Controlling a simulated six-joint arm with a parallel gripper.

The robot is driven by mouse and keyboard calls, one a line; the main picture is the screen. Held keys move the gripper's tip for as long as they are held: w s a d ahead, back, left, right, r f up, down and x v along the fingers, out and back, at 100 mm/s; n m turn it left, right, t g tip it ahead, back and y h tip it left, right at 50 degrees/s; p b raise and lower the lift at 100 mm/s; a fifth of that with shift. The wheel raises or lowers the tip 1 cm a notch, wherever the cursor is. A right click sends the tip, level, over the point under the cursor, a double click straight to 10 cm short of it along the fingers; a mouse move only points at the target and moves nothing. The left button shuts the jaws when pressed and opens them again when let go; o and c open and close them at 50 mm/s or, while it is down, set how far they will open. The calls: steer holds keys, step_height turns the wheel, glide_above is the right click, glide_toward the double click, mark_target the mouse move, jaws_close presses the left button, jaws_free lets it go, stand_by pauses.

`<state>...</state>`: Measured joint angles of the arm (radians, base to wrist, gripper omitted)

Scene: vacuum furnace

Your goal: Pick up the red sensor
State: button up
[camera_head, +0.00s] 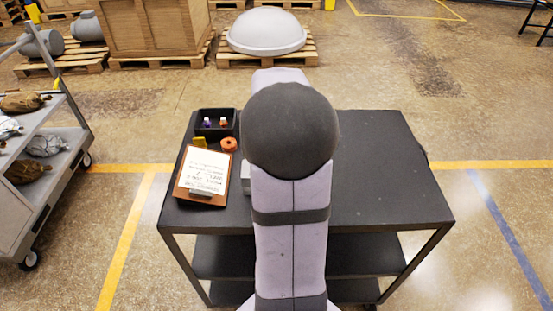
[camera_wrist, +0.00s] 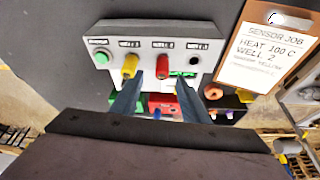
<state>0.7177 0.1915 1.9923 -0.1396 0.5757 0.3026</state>
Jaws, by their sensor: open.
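The red sensor (camera_wrist: 162,69) stands in the middle hole of a light grey block (camera_wrist: 110,40) in the wrist view. A yellow sensor (camera_wrist: 130,66) stands in the hole to its left, and the hole to its right is empty. My gripper (camera_wrist: 160,82) is open, with its two dark fingers apart and the red sensor showing between their tips. I see nothing held between the fingers. I cannot tell how far the tips are from the sensor. In the head view my arm hides the sensors and nearly all of the block.
A clipboard (camera_head: 203,176) lies on the dark cart top (camera_head: 385,175); its sheet reads "HEAT 100 C WELL 2". A black tray (camera_head: 200,131) with small bottles, an orange ring (camera_head: 229,144) and a yellow item (camera_head: 199,142) are nearby. The cart's right side is clear.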

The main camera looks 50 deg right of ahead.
steer(key=shift+p+x, duration=0.75)
steer(key=shift+x, duration=1.3)
steer(key=shift+a, duration=0.15)
jaws_close()
